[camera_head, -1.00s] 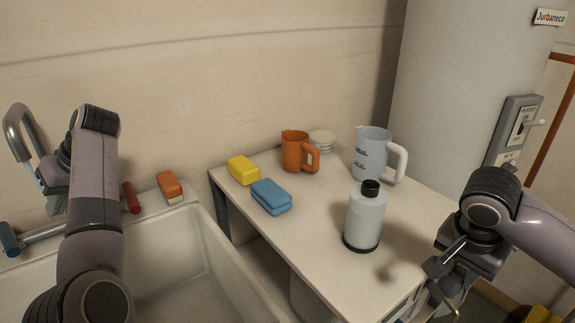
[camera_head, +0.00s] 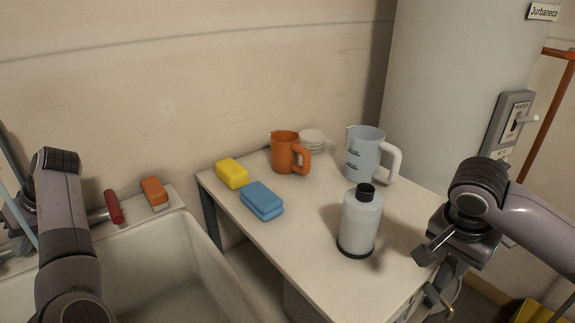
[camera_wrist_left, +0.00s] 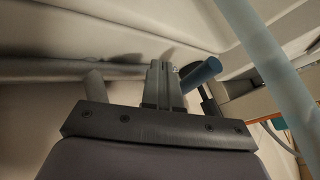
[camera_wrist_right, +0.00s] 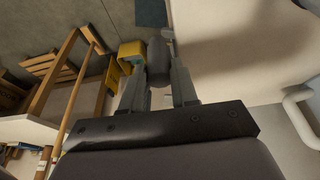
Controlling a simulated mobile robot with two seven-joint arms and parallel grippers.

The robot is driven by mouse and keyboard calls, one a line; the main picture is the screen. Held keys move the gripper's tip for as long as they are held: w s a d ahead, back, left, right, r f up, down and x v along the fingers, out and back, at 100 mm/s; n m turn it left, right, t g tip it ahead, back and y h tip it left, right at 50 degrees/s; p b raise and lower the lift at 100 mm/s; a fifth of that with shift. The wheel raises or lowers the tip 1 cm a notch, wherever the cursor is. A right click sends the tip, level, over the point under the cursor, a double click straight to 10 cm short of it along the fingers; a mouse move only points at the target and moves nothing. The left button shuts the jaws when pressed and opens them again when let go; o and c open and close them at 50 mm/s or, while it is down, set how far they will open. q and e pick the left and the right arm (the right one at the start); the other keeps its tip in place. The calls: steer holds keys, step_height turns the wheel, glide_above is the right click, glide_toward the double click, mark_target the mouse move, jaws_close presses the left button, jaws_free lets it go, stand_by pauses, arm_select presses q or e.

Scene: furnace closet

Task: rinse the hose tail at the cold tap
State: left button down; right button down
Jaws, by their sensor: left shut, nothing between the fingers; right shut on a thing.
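The cold tap's blue handle (camera_wrist_left: 201,74) shows in the left wrist view, just right of my left gripper (camera_wrist_left: 164,72). That gripper is shut and empty; I cannot tell whether it touches the tap. In the head view my left gripper (camera_head: 22,206) is at the left edge, partly hidden by my wrist. A pale blue-grey tube (camera_wrist_left: 265,60) passes close on its right. My right gripper (camera_wrist_right: 160,75) is shut on a dark grey rounded thing (camera_wrist_right: 157,60), beyond the worktop's right edge. I cannot tell whether this is the hose tail. A small brass piece (camera_head: 438,299) shows beneath that gripper.
The worktop (camera_head: 300,225) holds yellow and blue sponges, an orange jug, a pale jug (camera_head: 364,155) and a bottle (camera_head: 361,222). A tank stands behind.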

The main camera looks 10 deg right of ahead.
arm_select(q)
steer(key=shift+s+a+r, duration=0.25)
steer(key=shift+s+a, duration=0.3)
steer(key=shift+s, duration=0.05)
steer(key=shift+s+a+r, duration=0.25)
steer(key=shift+s+a, duration=0.25)
steer(key=shift+s, duration=0.1)
arm_select(e)
steer(key=shift+r, duration=0.4)
arm_select(q)
steer(key=shift+p, duration=0.3)
